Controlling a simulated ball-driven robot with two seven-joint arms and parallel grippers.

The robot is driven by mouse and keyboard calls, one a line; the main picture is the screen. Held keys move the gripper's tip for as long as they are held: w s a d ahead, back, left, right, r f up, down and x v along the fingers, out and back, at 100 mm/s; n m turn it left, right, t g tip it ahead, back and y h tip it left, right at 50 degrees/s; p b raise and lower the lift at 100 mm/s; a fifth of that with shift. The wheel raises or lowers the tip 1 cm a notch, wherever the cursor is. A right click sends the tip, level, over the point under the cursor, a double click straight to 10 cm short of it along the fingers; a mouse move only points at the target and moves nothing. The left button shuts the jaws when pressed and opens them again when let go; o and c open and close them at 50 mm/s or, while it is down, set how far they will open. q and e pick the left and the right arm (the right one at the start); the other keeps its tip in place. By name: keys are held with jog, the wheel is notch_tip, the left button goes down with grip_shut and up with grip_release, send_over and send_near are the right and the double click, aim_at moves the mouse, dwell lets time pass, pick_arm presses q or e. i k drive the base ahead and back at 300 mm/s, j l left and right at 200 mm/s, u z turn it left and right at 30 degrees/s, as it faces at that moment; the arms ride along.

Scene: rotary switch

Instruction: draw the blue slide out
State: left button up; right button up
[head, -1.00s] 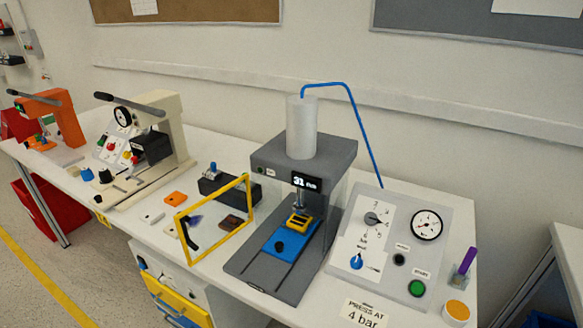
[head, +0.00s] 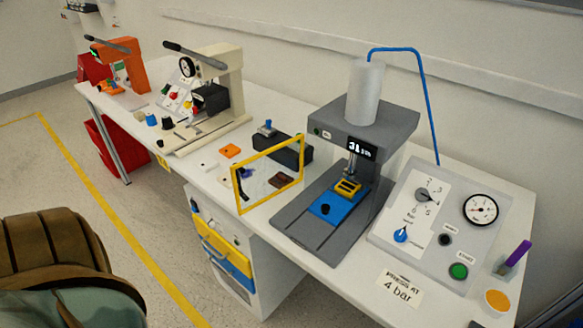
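The blue slide (head: 322,215) lies flat on the grey base of the press (head: 305,222), partly under the press head. It has a dark round knob (head: 325,209) near its front end. A yellow block (head: 347,187) sits at its back end, below the ram. The slide's front edge lies short of the front edge of the base. Neither of my grippers shows in the head view.
A yellow-framed clear guard (head: 268,175) stands left of the press. A control panel (head: 420,225) with a rotary switch (head: 422,195), a blue selector (head: 400,235), a gauge (head: 480,209) and a green button (head: 458,271) is at right. A brown padded thing (head: 45,255) fills the lower left.

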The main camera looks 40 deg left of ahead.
aim_at(333, 206)
jog(key=j+z, duration=0.4)
jog(key=j, duration=0.2)
jog(key=j+z, duration=0.45)
jog(key=j, duration=0.15)
jog(key=k+j, duration=0.1)
jog(key=j, duration=0.4)
jog(key=k+j, duration=0.1)
jog(key=j, duration=0.4)
jog(key=j+z, duration=0.1)
jog(key=j, duration=0.4)
jog(key=k+j, duration=0.2)
jog(key=j, duration=0.3)
